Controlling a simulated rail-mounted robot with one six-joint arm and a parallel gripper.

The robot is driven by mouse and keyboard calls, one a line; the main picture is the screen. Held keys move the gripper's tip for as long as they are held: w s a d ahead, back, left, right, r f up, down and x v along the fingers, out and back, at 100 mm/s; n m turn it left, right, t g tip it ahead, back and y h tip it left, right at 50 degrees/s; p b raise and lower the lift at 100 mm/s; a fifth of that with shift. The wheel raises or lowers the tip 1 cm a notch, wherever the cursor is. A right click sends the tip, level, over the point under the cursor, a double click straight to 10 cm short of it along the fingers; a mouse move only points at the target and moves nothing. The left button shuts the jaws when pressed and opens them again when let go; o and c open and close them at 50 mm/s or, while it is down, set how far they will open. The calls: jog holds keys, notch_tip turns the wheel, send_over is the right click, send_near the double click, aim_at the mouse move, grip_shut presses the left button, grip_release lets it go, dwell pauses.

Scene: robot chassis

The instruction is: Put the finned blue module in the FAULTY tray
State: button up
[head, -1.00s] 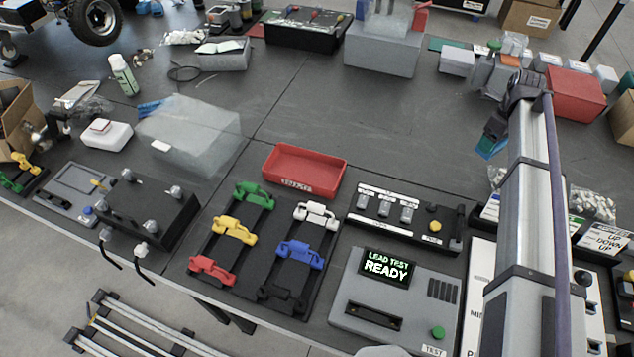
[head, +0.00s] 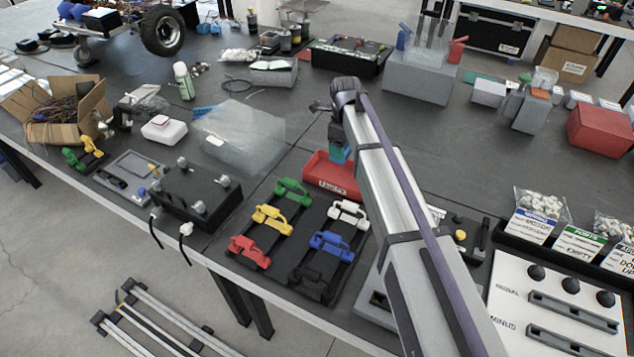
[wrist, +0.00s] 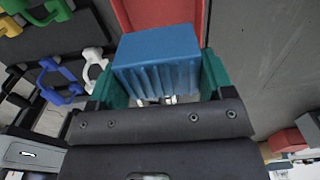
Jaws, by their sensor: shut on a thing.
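The finned blue module (wrist: 158,62) is held between the green fingers of my gripper (wrist: 160,85) in the wrist view, its ribbed side facing the camera. In the head view, my gripper (head: 340,153) is at the red FAULTY tray (head: 318,172), with a bit of the blue module showing at it. The arm hides part of the tray's right side. In the wrist view, the red tray (wrist: 133,14) lies beyond and below the module. I cannot tell whether the module touches the tray.
A rack of coloured connectors (head: 310,245) stands in front of the tray. A clear plastic box (head: 240,135) is to the left, and a black fixture (head: 195,200) with knobs is at the left front. The dark table behind the tray is open.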

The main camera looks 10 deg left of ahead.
notch_tip(320, 180, down, 6)
jog(key=b, duration=0.6)
jog(key=shift+d+f, duration=0.1)
jog(key=shift+d, duration=0.05)
notch_tip(320, 180, down, 4)
jog(key=b, duration=0.4)
jog(key=shift+f, duration=0.15)
jog(key=shift+r, duration=0.3)
jog(key=shift+c, duration=0.4)
jog(key=shift+f, duration=0.25)
jog(key=o, duration=0.9)
jog(key=shift+c, duration=0.2)
jog(key=shift+r, duration=0.15)
notch_tip(320, 180, up, 12)
jog(key=p, duration=1.2)
jog(key=shift+r+p, duration=0.25)
jog(key=shift+p, duration=0.1)
jog(key=shift+f, duration=0.15)
